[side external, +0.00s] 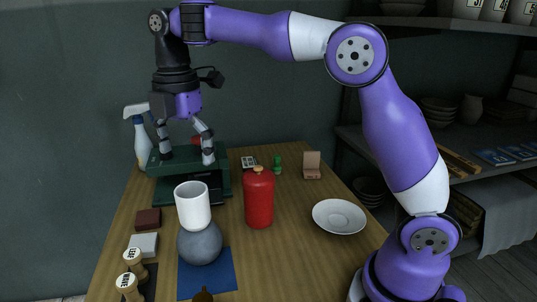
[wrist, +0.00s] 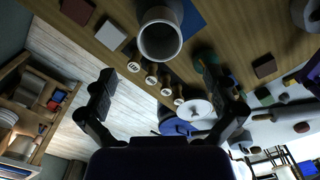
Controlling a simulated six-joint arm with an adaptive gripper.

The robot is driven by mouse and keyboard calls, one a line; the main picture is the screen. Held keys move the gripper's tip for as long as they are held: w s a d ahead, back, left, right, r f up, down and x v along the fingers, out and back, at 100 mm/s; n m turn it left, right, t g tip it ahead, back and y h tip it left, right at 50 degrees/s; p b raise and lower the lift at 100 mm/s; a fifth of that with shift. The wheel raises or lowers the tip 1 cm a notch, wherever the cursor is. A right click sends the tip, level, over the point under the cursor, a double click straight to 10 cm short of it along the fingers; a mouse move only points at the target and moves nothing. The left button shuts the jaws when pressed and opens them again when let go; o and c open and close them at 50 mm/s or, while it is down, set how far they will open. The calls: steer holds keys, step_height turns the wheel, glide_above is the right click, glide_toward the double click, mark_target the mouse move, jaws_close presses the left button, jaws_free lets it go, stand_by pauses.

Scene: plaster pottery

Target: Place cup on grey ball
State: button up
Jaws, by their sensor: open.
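The white cup (side external: 193,207) stands upright on top of the grey ball (side external: 201,245), and they appear to touch. The ball sits on a blue mat (side external: 224,277) on the wooden table. My gripper (side external: 186,155) is open and empty, above and behind the cup in the side view, clear of it. The wrist view shows the cup (wrist: 160,40) with its mouth toward the camera, beyond and above my spread fingers (wrist: 167,108). The ball is mostly hidden behind the cup there.
A red lidded jar (side external: 259,200) stands right of the cup, and a white saucer (side external: 339,216) lies farther right. Wooden stamps (side external: 130,285) and small blocks (side external: 144,245) are at the left. A green stand (side external: 176,190) and spray bottle (side external: 141,145) are behind.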

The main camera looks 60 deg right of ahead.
steer(key=s+d+f+m+t, duration=0.2)
steer(key=s+d+m, duration=0.1)
steer(key=s+m, duration=0.5)
steer(key=s+d+f+m+t, duration=0.2)
steer(key=s+d+m+t, duration=0.1)
steer(key=s+m, duration=0.5)
steer(key=m, duration=0.3)
steer(key=shift+f+t, duration=0.15)
steer(key=shift+t, duration=0.15)
